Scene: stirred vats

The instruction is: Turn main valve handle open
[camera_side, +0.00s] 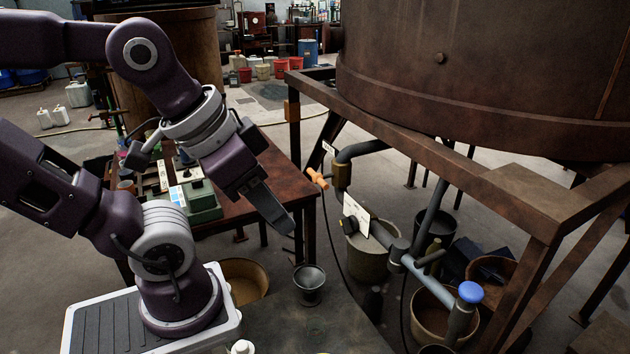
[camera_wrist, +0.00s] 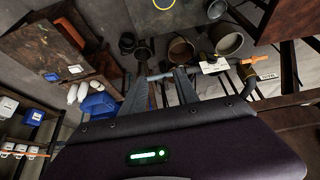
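An orange handle (camera_side: 317,178) sits on a brass-coloured valve body (camera_side: 341,175) on the grey pipework under the big rusty vat. The orange handle also shows at the right in the wrist view (camera_wrist: 247,75). A blue round knob (camera_side: 470,292) tops a pipe at the lower right. White tags hang by the pipes; their text is unreadable, so I cannot tell which handle is labelled main. My gripper (camera_side: 285,222) hangs to the left of the pipework, apart from the orange handle. In the wrist view its two fingers (camera_wrist: 164,76) stand apart with nothing between them.
The rusty vat (camera_side: 490,70) stands on a brown steel frame (camera_side: 440,150) whose beams and legs surround the pipework. A wooden table (camera_side: 275,185) is behind my gripper. Several buckets stand below, including a small dark one (camera_side: 309,285). A thin black cable hangs near the orange handle.

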